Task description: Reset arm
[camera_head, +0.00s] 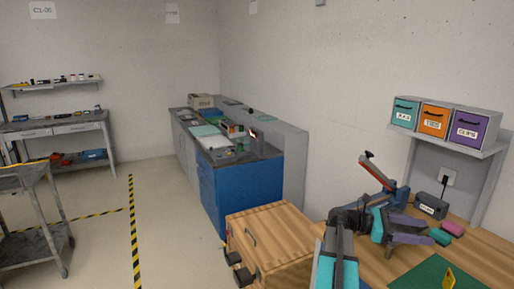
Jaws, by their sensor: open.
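My arm rises from the bottom edge at the right of centre in the head view, with teal and dark links. It bends over the wooden worktop (491,250). My gripper (426,231) has two purple fingers that point right and are spread apart. I see nothing between them. A teal block (440,237) and a pink block (453,228) lie just beyond the fingertips; I cannot tell how far apart they are in depth. A red and blue long-shaped thing (380,174) stands up behind the arm; I cannot tell what it is.
A dark labelled box (430,206) stands behind the gripper, by the wall. A green mat (424,275) bears a yellow marker (449,279). A wall shelf (455,143) holds teal, orange and purple bins. A wooden drawer unit (270,250) stands left of my arm; open floor lies further left.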

